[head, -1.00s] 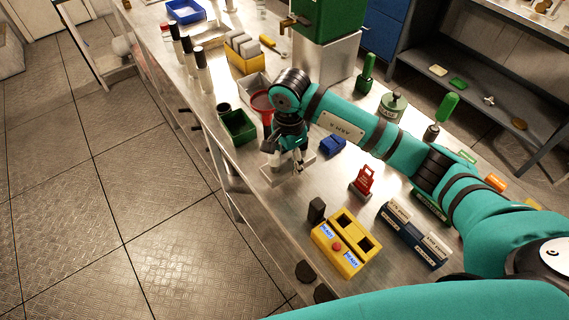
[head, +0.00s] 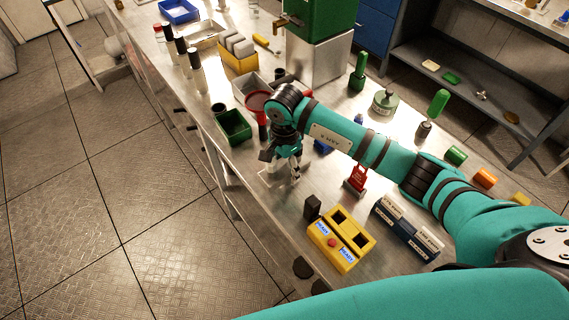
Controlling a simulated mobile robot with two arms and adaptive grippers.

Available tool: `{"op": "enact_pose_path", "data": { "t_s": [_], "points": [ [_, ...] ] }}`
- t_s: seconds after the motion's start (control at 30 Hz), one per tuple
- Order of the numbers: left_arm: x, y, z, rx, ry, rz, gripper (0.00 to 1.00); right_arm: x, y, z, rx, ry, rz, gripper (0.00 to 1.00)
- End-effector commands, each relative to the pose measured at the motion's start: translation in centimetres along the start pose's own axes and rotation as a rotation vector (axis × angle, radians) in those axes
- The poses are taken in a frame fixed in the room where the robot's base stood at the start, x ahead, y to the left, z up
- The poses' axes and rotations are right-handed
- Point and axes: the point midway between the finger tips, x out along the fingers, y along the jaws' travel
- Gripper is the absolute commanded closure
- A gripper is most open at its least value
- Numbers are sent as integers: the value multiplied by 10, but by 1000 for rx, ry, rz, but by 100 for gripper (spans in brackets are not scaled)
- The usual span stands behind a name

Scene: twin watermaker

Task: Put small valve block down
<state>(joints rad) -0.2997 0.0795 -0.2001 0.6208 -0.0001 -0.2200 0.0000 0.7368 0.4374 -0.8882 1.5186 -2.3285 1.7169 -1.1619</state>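My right gripper (head: 288,171) points down over a pale, flat plate (head: 268,181) near the front edge of the steel bench. Its fingertips are small and dark here, and I cannot tell whether they are open or shut. No small valve block can be made out clearly; one in or under the fingers would be hidden by the gripper. A blue object (head: 322,147) behind the arm is mostly covered by it. My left gripper is not in view.
A yellow two-slot unit (head: 341,241), a red tag stand (head: 356,181) and a dark blue labelled holder (head: 407,229) stand to the right. A green bin (head: 235,127) and a red funnel (head: 259,101) stand close on the left.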

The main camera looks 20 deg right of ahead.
Motion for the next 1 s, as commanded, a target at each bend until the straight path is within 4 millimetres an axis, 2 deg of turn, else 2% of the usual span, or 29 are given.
{"op": "enact_pose_path", "data": {
  "t_s": [0.27, 0.33, 0.43, 0.8, 1.0],
  "points": [
    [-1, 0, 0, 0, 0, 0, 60, -1, 0, 0, 0, 0, 0, 25],
    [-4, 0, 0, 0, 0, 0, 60, -4, 0, 0, 0, -1, 0, 25],
    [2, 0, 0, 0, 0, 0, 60, -11, -1, 0, -1, 1, -4, 25],
    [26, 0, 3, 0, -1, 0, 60, -86, -1, -1, -2, 3, -5, 25],
    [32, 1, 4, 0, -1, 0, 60, -114, 0, 0, 0, 1, -2, 25]
  ]
}}
